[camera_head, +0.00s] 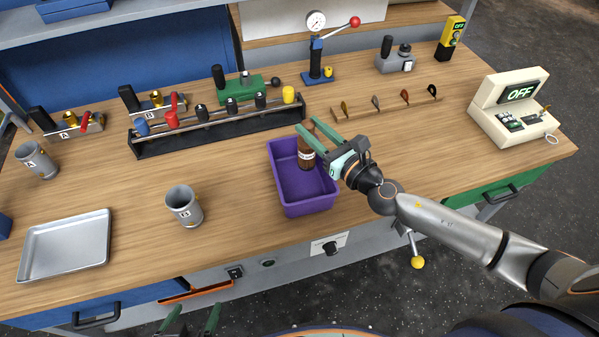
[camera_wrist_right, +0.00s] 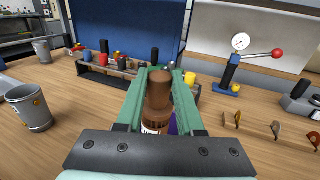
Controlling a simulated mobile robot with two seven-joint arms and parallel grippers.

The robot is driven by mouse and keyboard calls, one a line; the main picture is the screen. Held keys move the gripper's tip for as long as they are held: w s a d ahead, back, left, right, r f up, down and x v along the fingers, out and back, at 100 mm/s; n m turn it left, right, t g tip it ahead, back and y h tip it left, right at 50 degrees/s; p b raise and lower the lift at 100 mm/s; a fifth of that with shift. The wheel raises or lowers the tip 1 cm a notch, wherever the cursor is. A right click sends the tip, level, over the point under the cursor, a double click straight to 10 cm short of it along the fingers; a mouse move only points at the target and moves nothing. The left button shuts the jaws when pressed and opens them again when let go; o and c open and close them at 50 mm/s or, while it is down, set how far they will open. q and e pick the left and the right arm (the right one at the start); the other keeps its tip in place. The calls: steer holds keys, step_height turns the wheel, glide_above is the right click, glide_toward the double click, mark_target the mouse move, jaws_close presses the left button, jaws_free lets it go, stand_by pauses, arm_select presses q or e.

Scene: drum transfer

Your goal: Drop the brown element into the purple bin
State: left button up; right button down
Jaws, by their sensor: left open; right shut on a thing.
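The brown element (camera_head: 306,158) is a dark brown bottle-like cylinder with a pale label. My right gripper (camera_head: 307,123) is shut on it and holds it roughly upright over the purple bin (camera_head: 305,207). In the right wrist view the brown element (camera_wrist_right: 158,92) stands between the green fingers and hides most of the bin behind it. The bin is an open box near the table's front edge, and the part of its inside that shows is empty. I cannot tell how far the element's lower end is above the bin floor. My left gripper (camera_head: 190,319) is open and empty at the bottom edge, in front of the table.
A grey mug (camera_head: 184,207) and a metal tray (camera_head: 65,246) stand left of the bin. A black rack (camera_head: 219,122) with several knobs lies behind it. A lever press (camera_head: 318,60) and a beige OFF device (camera_head: 512,112) stand further back and right.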

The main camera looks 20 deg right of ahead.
steer(key=shift+f+b, duration=1.9)
steer(key=shift+f, duration=0.1)
steer(key=shift+c, duration=2.3)
jaws_free()
steer(key=b+v, duration=0.3)
steer(key=v, duration=0.9)
steer(key=shift+s+b, duration=0.25)
steer(key=shift+b, duration=0.05)
steer(key=shift+d, duration=0.1)
